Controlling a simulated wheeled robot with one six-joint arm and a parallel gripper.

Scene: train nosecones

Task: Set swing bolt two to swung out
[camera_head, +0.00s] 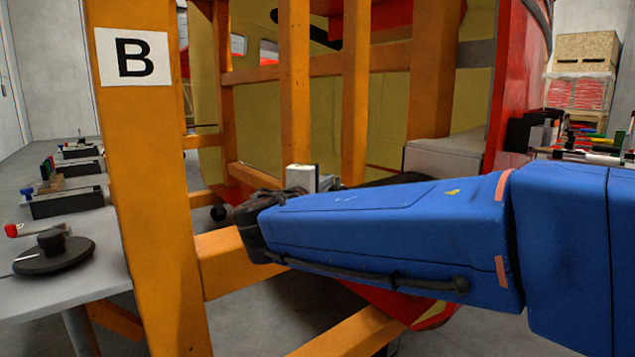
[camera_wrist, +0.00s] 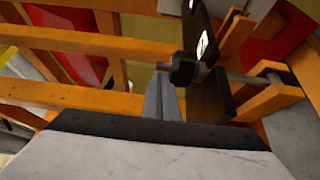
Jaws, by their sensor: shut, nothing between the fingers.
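In the wrist view, a swing bolt shows as a grey rod (camera_wrist: 238,78) with a dark round nut (camera_wrist: 184,70) at its left end. It lies roughly level across a dark bracket (camera_wrist: 208,97). I cannot read whether this is bolt two. My gripper (camera_wrist: 163,82) is shut and empty, its grey fingers just below and left of the nut. I cannot tell if they touch it. In the head view my blue arm reaches left into the orange frame, and the bolt and fingertips cannot be made out there.
Orange frame posts (camera_head: 150,200) and beams stand close around my arm, one post marked B (camera_head: 134,57). A grey table (camera_head: 62,265) with a dark round device (camera_head: 53,252) and small racks is at the left. A loaded bench is at the right.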

